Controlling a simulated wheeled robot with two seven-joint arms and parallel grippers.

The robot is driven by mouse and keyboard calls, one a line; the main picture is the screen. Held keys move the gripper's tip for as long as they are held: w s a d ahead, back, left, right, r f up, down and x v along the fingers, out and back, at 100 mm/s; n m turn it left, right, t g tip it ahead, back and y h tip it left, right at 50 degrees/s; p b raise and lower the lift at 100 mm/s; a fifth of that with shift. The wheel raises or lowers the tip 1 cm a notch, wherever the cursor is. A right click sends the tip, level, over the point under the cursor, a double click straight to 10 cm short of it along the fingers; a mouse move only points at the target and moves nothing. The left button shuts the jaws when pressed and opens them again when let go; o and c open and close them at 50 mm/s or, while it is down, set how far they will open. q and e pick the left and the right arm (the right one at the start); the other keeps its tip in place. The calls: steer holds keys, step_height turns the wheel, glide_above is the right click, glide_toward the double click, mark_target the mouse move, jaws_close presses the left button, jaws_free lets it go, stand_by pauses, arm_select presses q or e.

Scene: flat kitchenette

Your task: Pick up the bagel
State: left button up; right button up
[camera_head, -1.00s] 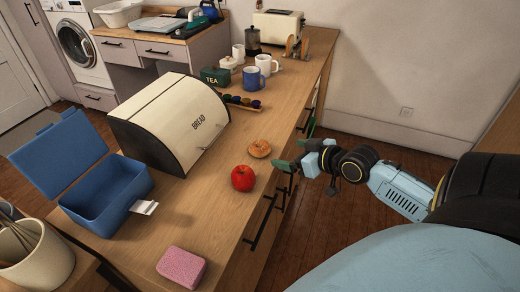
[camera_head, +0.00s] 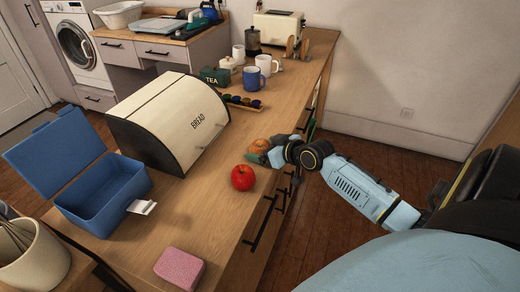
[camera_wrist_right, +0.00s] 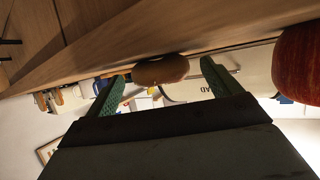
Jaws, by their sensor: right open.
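The bagel (camera_head: 259,145) is brown and round. It lies on the wooden counter near its front edge, just behind the red apple. My right gripper (camera_head: 258,156) has come in over the counter edge, and its fingers partly hide the bagel in the head view. In the right wrist view the bagel (camera_wrist_right: 161,70) sits ahead, between and around the tips of the two green fingers. The right gripper (camera_wrist_right: 163,75) is open, and I cannot tell whether a finger touches the bagel. My left gripper is not in view.
The red apple (camera_head: 243,178) stands close beside the right gripper and also shows in the right wrist view (camera_wrist_right: 298,62). A cream bread bin (camera_head: 165,115) stands behind. A blue open box (camera_head: 105,195) and a pink sponge (camera_head: 180,268) are further left and nearer.

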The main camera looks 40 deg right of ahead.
steer(key=shift+w+f, duration=0.15)
steer(key=shift+w, duration=0.1)
steer(key=shift+c, duration=0.2)
steer(key=c, duration=0.6)
